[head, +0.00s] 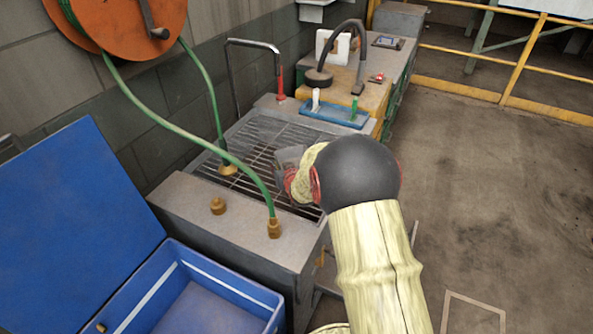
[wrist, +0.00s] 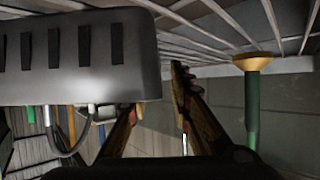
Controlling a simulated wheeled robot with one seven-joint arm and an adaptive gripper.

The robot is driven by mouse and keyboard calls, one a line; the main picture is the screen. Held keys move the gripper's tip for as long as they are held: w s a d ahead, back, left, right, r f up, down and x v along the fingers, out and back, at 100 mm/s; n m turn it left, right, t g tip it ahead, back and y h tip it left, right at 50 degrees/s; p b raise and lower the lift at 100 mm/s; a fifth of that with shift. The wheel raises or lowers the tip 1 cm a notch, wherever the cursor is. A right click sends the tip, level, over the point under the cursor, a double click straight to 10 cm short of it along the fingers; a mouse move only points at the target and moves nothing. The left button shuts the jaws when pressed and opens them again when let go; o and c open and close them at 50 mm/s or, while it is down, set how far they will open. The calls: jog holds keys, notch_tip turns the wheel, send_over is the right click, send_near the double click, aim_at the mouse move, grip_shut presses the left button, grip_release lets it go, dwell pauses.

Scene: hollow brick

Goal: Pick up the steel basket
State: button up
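A grey metal box with dark upright slots, which I take to be the steel basket (wrist: 75,62), fills the upper left of the wrist view, very close. In the head view a small grey part of it (head: 288,156) shows over the grate, left of my dark wrist joint; the rest is hidden. My gripper (wrist: 155,88) has its orange-and-black fingers spread apart. The left fingertip is hidden behind the basket's lower edge; the right finger stands clear to its right. I cannot tell whether either finger touches the basket.
The basket is over a wire grate (head: 245,150) set in a grey bench. A green hose (head: 225,150) hangs in front, its brass end also close in the wrist view (wrist: 258,62). A blue tray (head: 335,112) lies behind; an open blue crate (head: 190,275) stands front left. Floor at right is clear.

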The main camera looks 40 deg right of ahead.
grip_shut()
dwell(0.8)
